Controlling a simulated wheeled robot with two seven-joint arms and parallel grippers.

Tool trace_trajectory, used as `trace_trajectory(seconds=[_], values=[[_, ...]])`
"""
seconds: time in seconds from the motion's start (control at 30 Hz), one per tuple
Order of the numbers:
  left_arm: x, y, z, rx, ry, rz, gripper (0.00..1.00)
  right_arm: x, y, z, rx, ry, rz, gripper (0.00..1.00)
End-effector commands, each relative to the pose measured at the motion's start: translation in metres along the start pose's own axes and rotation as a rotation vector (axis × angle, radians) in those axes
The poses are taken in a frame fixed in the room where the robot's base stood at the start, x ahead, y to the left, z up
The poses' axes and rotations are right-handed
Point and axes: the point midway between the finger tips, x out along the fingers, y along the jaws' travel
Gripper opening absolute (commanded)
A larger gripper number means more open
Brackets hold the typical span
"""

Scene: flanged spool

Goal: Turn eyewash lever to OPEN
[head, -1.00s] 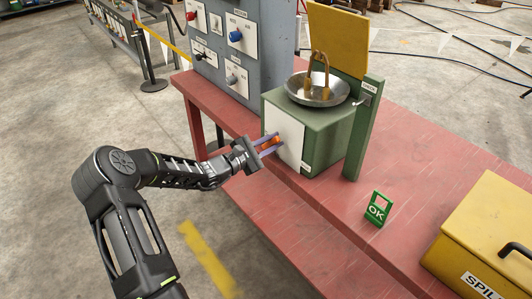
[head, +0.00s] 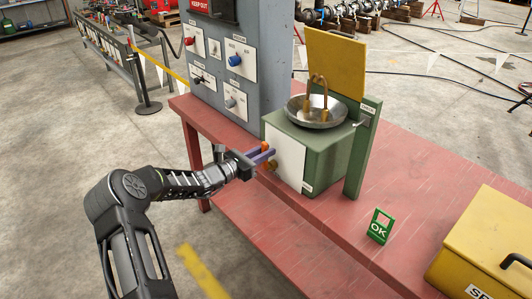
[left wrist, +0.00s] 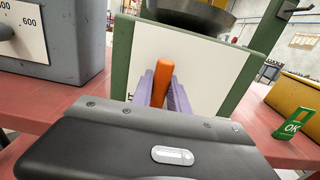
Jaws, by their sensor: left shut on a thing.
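The eyewash station is a green box (head: 330,160) with a white front plate (head: 286,152), a steel bowl and two brass spouts on top. An orange lever (head: 265,146) stands out from the front plate, with a brass hub (head: 272,165) close below it. My left gripper (head: 262,156) is shut on the orange lever, with its purple fingers in front of the plate. In the left wrist view the lever (left wrist: 163,82) stands nearly upright between the fingers, which hide its lower part. The lettering on the plate is mostly hidden or too small to read. My right gripper is not in view.
A grey panel (head: 270,75) with several knobs stands left of the station on the red bench (head: 330,235). A green OK sign (head: 380,226) and a yellow box (head: 490,245) stand to the right. A yellow board (head: 335,65) rises behind the bowl.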

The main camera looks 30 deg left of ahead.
Motion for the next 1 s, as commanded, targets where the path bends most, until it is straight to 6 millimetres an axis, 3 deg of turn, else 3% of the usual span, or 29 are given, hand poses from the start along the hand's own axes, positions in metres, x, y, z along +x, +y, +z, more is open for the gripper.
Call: trace_trajectory(seconds=[0.43,0.47,0.7,1.0], values=[[-0.001,0.0017,-0.0021,-0.016,0.004,0.003,0.0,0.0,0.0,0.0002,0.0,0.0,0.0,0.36],[-0.001,0.0017,-0.0021,-0.017,0.004,0.003,0.22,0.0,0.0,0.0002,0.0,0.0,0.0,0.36],[-0.0005,0.0012,-0.0013,-0.014,0.002,0.002,0.42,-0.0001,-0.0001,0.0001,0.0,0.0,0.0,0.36],[-0.0023,0.0011,-0.0012,-0.012,0.002,0.001,0.42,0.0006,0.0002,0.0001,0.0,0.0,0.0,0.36]])
